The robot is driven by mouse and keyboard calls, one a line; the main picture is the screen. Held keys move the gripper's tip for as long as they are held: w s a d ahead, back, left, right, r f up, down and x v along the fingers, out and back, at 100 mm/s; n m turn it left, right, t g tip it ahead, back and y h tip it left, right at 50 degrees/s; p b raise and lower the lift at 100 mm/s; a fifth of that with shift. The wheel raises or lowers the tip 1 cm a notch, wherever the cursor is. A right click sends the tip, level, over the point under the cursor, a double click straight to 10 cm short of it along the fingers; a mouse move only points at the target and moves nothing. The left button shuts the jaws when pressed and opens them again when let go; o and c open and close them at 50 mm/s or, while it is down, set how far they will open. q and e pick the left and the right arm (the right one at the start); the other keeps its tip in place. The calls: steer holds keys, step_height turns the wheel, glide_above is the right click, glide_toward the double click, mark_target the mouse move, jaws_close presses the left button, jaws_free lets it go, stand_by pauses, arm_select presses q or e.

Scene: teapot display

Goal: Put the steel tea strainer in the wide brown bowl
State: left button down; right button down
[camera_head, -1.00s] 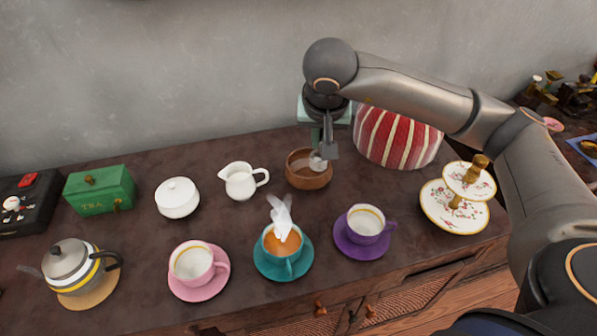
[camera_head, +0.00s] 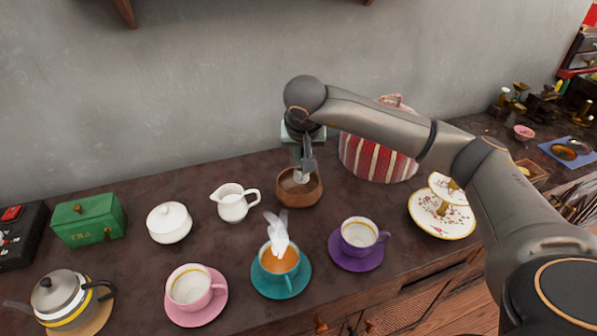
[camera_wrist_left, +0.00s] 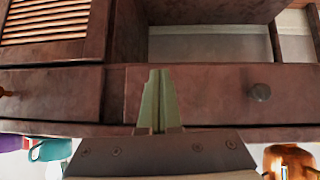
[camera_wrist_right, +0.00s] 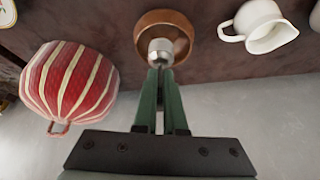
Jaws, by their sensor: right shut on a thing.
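The steel tea strainer (camera_wrist_right: 160,48) is held between the fingertips of my right gripper (camera_wrist_right: 160,72), which is shut on it. It also shows in the head view (camera_head: 300,177), just below the gripper fingers (camera_head: 305,165). The wide brown bowl (camera_head: 299,195) stands on the dark sideboard. In the right wrist view the strainer overlaps the opening of the bowl (camera_wrist_right: 165,16); I cannot tell whether it touches the bowl. My left gripper (camera_wrist_left: 158,80) is shut and empty in front of the drawer fronts, and is out of the head view.
The striped tea cosy (camera_head: 378,155) stands close behind and right of the bowl. A white milk jug (camera_head: 232,205) is to its left. The teal cup (camera_head: 280,262) and purple cup (camera_head: 360,235) are in front. A tiered cake stand (camera_head: 442,210) is farther right.

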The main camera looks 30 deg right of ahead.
mark_target(299, 172)
steer(key=shift+a+x, duration=0.15)
steer(key=shift+x, duration=2.05)
steer(key=shift+a+x, duration=0.1)
steer(key=shift+x, duration=2.1)
steer(key=shift+w, duration=0.2)
steer(key=shift+f, duration=0.15)
steer(key=c, duration=1)
jaws_free()
